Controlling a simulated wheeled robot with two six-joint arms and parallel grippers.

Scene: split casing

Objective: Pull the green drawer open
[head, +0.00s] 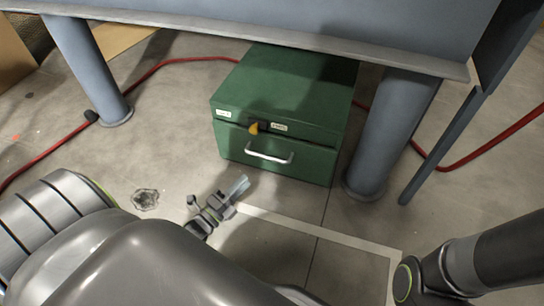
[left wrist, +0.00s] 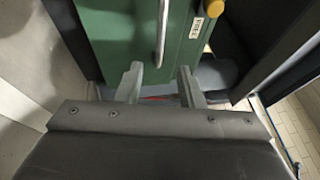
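The green drawer (head: 272,150) is the lower front of a green metal cabinet (head: 290,85) on the floor. It looks shut. Its silver bar handle (head: 269,156) runs across the front. My left gripper (head: 240,186) is in front of the drawer, a little below and left of the handle, and apart from it in the head view. In the left wrist view the two fingers (left wrist: 160,82) are spread with nothing between them, and the handle (left wrist: 162,35) stands upright just beyond them. My right arm shows at lower right in the head view; its gripper cannot be made out.
Blue-grey legs (head: 385,135) stand on both sides under a grey structure overhead. A red hose (head: 165,63) lies on the floor. The floor in front of the cabinet is clear, with pale marked lines.

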